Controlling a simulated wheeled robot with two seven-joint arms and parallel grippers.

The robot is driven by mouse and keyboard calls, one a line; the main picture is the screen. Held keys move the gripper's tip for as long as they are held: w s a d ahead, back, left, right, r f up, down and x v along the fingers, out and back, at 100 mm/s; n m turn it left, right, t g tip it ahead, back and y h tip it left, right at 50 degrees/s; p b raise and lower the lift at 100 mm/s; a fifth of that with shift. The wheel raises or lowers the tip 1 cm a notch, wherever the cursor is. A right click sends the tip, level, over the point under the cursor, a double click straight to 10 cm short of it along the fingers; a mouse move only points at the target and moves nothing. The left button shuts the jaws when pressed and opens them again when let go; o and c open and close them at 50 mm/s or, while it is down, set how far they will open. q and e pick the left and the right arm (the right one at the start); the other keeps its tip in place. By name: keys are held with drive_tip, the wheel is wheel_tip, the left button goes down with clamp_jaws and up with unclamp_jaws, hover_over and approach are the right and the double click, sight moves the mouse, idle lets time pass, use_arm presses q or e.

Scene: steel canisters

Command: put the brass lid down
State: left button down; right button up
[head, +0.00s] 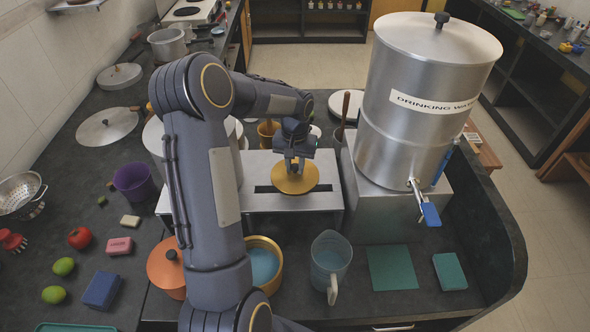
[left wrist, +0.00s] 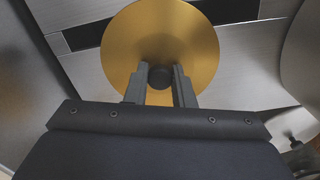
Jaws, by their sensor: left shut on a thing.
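The brass lid (head: 296,184) is a round golden disc with a dark knob. It also shows in the left wrist view (left wrist: 190,50). My left gripper (head: 294,163) is shut on the lid's knob, with its fingers on either side of the knob (left wrist: 160,76) in the left wrist view. The lid is over the steel stand (head: 235,200) with a dark slot in its top. I cannot tell whether the lid touches the stand. My right gripper is not in view.
A large steel drinking-water canister (head: 400,130) stands on a box to the right. A brass pot with blue liquid (head: 264,264) and a clear jug (head: 330,262) stand in front of the stand. A teal mat (head: 392,267) lies right of the jug. An orange lidded pot (head: 168,268) is at the left.

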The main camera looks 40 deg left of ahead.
use_arm(q)
drive_tip(key=shift+f, duration=0.1)
drive_tip(key=shift+f, duration=0.15)
drive_tip(key=c, duration=1.2)
unclamp_jaws()
drive_tip(key=shift+c, duration=0.2)
